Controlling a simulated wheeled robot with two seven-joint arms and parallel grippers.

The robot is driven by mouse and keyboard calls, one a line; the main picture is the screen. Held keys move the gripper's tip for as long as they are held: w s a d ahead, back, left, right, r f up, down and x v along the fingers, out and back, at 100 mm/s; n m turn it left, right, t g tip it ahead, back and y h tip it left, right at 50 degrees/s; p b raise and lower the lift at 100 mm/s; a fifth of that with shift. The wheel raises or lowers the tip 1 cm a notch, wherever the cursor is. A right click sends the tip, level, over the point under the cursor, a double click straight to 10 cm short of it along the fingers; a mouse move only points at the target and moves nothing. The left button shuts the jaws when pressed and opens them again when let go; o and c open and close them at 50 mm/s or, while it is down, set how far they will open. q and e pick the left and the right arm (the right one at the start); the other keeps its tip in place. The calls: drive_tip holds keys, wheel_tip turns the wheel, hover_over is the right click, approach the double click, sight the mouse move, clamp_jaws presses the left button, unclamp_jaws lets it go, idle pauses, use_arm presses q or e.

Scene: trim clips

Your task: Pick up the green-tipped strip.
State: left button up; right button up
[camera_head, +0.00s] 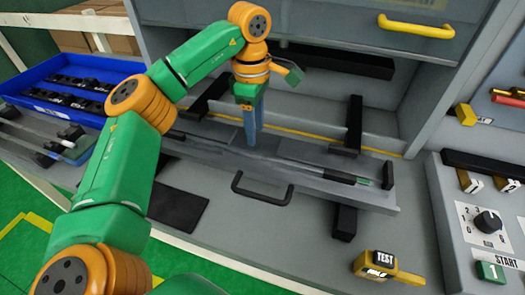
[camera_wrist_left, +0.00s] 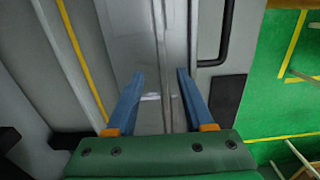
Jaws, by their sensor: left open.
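The green-tipped strip (camera_head: 330,175) is a thin dark strip lying lengthwise on a grey tray (camera_head: 300,190), with its small green tip toward the right end. My left gripper (camera_head: 250,140) points down over the middle of the tray in the head view and hides part of the strip. In the left wrist view, the blue fingers of my left gripper (camera_wrist_left: 160,74) are apart. A thin strip (camera_wrist_left: 164,50) runs lengthwise in the space between them. I cannot tell how high the fingertips are above it. The green tip is not visible in the wrist view. My right gripper is not in view.
A black handle (camera_head: 262,190) stands at the tray's front edge. Dark blocks (camera_head: 354,122) stand by the tray. A blue bin (camera_head: 75,82) with clips is at left. A yellow TEST device (camera_head: 385,265) and a control panel (camera_head: 487,225) are at right.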

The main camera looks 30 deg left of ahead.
sight(255, 154)
use_arm(q)
drive_tip(key=shift+s+a+f+p, duration=0.2)
drive_tip(key=shift+s+f+p, duration=0.1)
drive_tip(key=shift+s+f, duration=0.3)
drive_tip(key=f, duration=0.3)
drive_tip(key=f+p, duration=0.1)
drive_tip(key=shift+w+d+f, duration=0.15)
drive_tip(key=shift+w+f, duration=0.2)
drive_tip(key=shift+w, duration=0.05)
drive_tip(key=shift+w+f, duration=0.1)
drive_tip(key=shift+f, duration=0.15)
clamp_jaws()
